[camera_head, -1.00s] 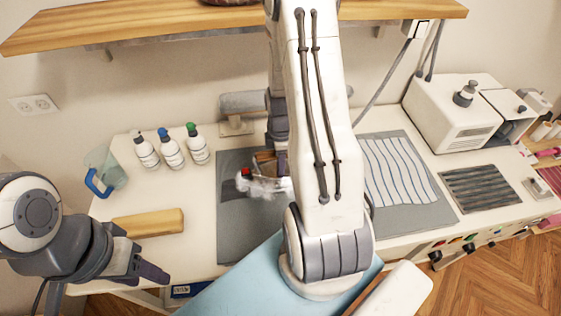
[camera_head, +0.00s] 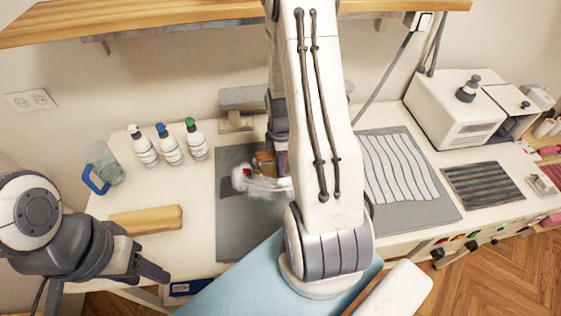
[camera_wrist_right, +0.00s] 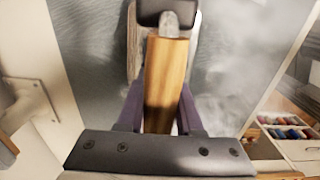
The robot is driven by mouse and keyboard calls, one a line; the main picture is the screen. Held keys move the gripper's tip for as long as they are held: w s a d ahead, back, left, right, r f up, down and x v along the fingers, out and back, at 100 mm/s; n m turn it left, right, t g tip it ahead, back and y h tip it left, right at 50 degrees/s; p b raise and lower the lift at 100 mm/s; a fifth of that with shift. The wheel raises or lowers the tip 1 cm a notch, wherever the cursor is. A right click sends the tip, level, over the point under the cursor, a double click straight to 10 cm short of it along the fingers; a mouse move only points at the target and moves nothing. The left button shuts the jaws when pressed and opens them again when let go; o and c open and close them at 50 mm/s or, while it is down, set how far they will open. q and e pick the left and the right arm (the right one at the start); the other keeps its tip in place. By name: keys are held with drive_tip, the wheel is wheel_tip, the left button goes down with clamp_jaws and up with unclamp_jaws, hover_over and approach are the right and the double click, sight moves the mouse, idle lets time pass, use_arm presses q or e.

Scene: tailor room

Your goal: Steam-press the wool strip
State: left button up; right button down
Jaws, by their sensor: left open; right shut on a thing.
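A steam iron with a wooden handle (camera_head: 265,160) is in my right gripper (camera_head: 280,150), over the dark grey pressing mat (camera_head: 240,235). In the right wrist view, the fingers of my right gripper (camera_wrist_right: 160,110) close on the wooden handle (camera_wrist_right: 166,75). White steam clouds the iron's body and the mat beside it. A darker grey patch (camera_head: 232,188) on the mat, seemingly the wool strip, is partly hidden by the iron and steam. I cannot tell whether the iron touches it. My left gripper (camera_head: 150,272) is open and empty at the front left.
A wooden block (camera_head: 146,221) lies left of the mat. A striped cloth (camera_head: 398,168) on another mat and a white steam station (camera_head: 460,115) are to the right.

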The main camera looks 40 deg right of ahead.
drive_tip(key=shift+w+f+b, duration=0.1)
drive_tip(key=shift+f+b, duration=0.25)
drive_tip(key=shift+f, duration=0.1)
drive_tip(key=shift+s+a, duration=0.35)
drive_tip(key=shift+s, duration=0.3)
drive_tip(key=shift+w+d, duration=0.1)
drive_tip(key=shift+w, duration=0.05)
drive_tip(key=shift+w+d, duration=0.3)
drive_tip(key=shift+w, duration=0.25)
drive_tip(key=shift+w+d, duration=0.3)
drive_tip(key=shift+w, duration=0.2)
drive_tip(key=shift+f, duration=0.1)
drive_tip(key=shift+w+a+p, duration=0.1)
drive_tip(key=shift+w+a, duration=0.45)
drive_tip(key=shift+a, duration=0.3)
drive_tip(key=shift+w+a+p, duration=0.15)
drive_tip(key=shift+w+a, duration=0.35)
drive_tip(key=shift+a, duration=0.3)
drive_tip(key=shift+w+a+p, duration=0.1)
drive_tip(key=shift+w+a, duration=0.45)
drive_tip(key=shift+a, duration=0.3)
